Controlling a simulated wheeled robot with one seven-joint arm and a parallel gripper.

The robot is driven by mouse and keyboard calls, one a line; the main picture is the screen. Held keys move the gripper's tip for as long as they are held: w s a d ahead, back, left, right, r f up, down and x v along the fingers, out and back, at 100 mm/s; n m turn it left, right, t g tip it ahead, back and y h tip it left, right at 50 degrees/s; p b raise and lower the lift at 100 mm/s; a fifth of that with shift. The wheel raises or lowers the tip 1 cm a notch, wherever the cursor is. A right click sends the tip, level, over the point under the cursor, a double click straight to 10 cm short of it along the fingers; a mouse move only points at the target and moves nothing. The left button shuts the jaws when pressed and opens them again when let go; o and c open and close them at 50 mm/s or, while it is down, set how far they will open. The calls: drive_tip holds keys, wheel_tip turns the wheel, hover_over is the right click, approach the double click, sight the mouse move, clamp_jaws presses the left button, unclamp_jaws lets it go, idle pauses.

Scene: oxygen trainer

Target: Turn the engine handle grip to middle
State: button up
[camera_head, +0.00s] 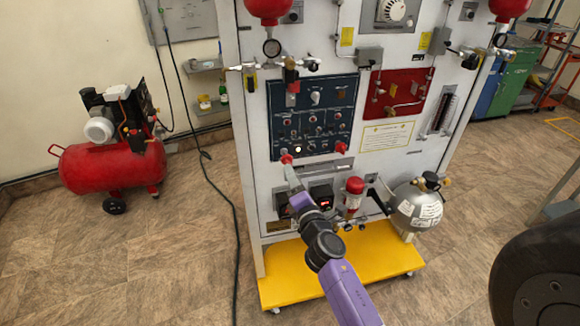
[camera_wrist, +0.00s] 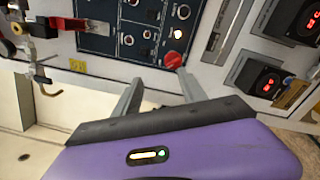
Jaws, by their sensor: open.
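A red knob-like grip (camera_head: 286,159) sits at the lower left corner of the blue control panel; it also shows in the wrist view (camera_wrist: 173,60). A similar red grip (camera_head: 341,147) is at the panel's lower right. No readable label tells which one is the engine handle grip. My gripper (camera_head: 290,176) is open in front of the lower left grip. In the wrist view, my gripper (camera_wrist: 158,78) has its two fingers apart, with nothing visible between them. The red grip is just past the right fingertip; contact cannot be told.
The blue panel (camera_head: 315,101) carries several switches and a lit white lamp. Below are two boxes with red digital displays (camera_head: 321,195). A red-topped filter (camera_head: 353,190) and a metal tank (camera_head: 417,207) stand right. A yellow base (camera_head: 290,271) juts out below. A red compressor (camera_head: 110,165) is far left.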

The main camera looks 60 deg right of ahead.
drive_tip(key=w+d+f+n, duration=0.2)
drive_tip(key=w+d+n, duration=0.1)
drive_tip(key=d, duration=0.3)
drive_tip(key=shift+w+f+n+g, duration=0.15)
drive_tip(key=shift+w+n+g, duration=0.2)
drive_tip(key=shift+w, duration=0.4)
drive_tip(key=shift+d, duration=0.1)
drive_tip(key=shift+c, duration=0.4)
clamp_jaws()
